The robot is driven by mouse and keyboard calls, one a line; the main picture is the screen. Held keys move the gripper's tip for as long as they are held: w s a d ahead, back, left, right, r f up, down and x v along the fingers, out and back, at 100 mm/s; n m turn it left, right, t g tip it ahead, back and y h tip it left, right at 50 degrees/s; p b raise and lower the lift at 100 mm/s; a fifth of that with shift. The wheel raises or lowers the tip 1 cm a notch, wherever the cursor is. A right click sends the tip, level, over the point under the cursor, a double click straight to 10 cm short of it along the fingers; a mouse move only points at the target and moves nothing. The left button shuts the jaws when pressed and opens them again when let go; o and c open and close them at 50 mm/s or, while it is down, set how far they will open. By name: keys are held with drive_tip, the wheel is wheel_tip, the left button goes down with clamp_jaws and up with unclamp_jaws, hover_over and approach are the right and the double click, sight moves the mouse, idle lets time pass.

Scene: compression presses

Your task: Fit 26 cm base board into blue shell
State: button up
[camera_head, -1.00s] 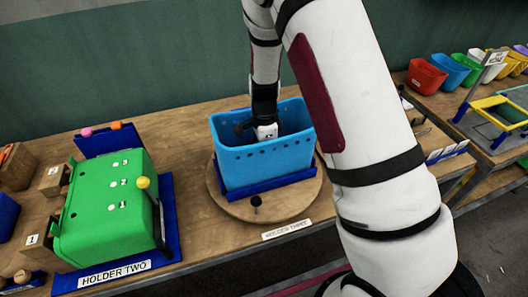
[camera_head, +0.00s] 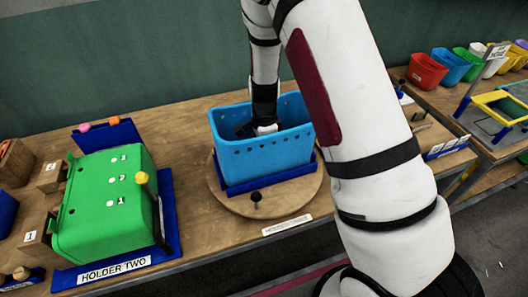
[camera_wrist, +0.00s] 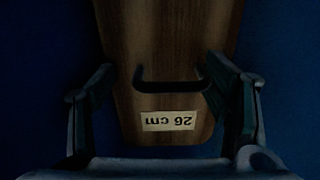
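The blue shell (camera_head: 265,160) stands open side up on a blue support on the round wooden board in the middle of the bench. My gripper (camera_head: 262,130) is down inside it, its fingertips hidden by the shell's front wall in the head view.
A green shell (camera_head: 105,205) sits in the blue holder labelled HOLDER TWO, left of the blue shell. A black knob (camera_head: 256,197) stands at the front of the round wooden board (camera_head: 285,203). Coloured bins (camera_head: 428,70) and a yellow frame (camera_head: 498,102) are at the right.

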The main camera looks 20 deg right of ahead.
drive_tip(key=shift+w+r, duration=0.1)
drive_tip(key=shift+w, duration=0.05)
wheel_tip(320, 180, up, 12)
idle(0.7)
